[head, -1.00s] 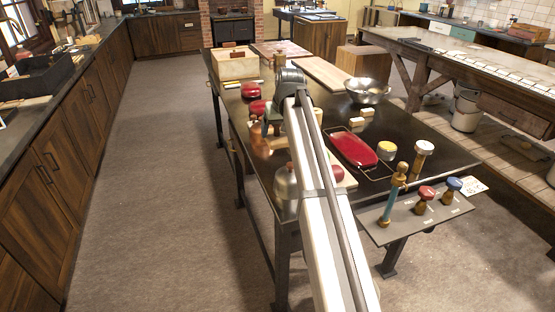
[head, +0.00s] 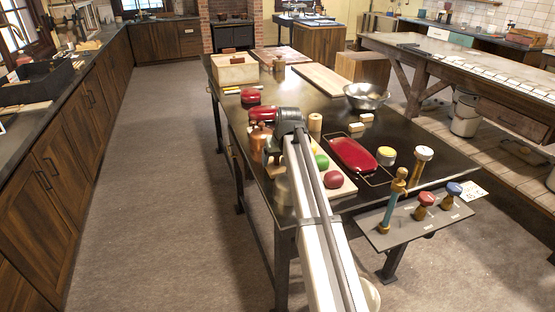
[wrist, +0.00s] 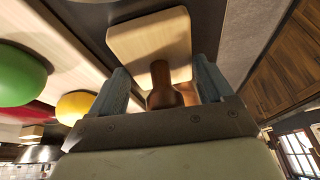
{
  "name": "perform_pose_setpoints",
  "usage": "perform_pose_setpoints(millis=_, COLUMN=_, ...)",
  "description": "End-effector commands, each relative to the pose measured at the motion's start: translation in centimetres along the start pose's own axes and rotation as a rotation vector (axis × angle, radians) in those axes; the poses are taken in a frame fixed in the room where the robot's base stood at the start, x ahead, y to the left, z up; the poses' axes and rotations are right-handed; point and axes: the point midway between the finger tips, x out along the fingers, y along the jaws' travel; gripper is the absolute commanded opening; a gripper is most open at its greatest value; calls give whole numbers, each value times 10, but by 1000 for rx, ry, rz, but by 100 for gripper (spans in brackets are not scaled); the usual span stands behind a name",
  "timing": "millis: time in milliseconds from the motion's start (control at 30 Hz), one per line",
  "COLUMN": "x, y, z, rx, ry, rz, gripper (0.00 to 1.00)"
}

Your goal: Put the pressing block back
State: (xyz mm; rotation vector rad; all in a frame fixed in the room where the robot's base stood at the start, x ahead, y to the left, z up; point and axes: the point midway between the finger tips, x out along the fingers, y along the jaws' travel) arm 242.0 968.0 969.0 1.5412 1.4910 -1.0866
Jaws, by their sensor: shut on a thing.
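The pressing block (wrist: 150,42) shows in the wrist view as a pale square wooden plate with a brown turned handle (wrist: 160,80). My gripper (wrist: 163,88) is shut on the handle, one blue-grey finger on each side. The plate sits beyond the fingertips. In the head view my wrist and arm hide the gripper and most or all of the block. Whether the block touches anything below is not clear.
Green (head: 321,161) and red (head: 333,179) balls lie on a pale board right of my arm. A copper vessel (head: 260,140) and red pieces (head: 262,114) stand left. A red tray (head: 352,154), metal bowl (head: 367,96) and tool rack (head: 410,218) are right. The far table middle is fairly clear.

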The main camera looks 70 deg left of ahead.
Motion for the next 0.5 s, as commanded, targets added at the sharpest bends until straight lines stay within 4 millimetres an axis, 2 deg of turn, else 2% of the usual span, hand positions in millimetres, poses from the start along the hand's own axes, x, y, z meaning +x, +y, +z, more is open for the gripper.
perform_pose_setpoints(millis=167, x=2, y=0, z=1, rx=0, ry=0, rz=0, gripper=39)
perform_pose_setpoints(millis=200, x=2, y=0, z=1, rx=0, ry=0, rz=0, gripper=82)
perform_pose_setpoints(millis=400, x=2, y=0, z=1, rx=0, ry=0, rz=0, gripper=100)
perform_pose_setpoints(millis=500, x=2, y=0, z=1, rx=0, ry=0, rz=0, gripper=100)
